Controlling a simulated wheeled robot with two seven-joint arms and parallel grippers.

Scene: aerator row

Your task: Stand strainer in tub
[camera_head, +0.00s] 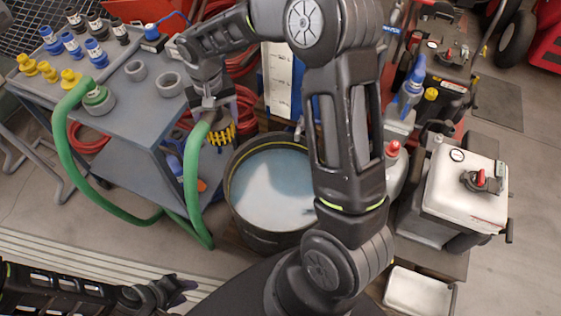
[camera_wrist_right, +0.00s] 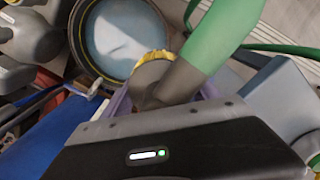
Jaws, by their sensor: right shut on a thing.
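The strainer (camera_head: 221,135), with a yellow cage end, hangs on the end of a green hose (camera_head: 191,170). My right gripper (camera_head: 213,108) is shut on the strainer's grey neck and holds it above the floor, left of the tub's rim. In the right wrist view the yellow cage (camera_wrist_right: 153,57) shows near the tub (camera_wrist_right: 79,38), partly hidden by the hose. The tub (camera_head: 233,205) is round and black, with pale water inside, and my right arm covers its right side. My left gripper (camera_head: 180,288) is low at the left, away from the tub; its finger opening is unclear.
A white tank (camera_head: 462,185) and pump machinery stand right of the tub. A blue-and-white panel (camera_head: 281,80) stands behind it.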

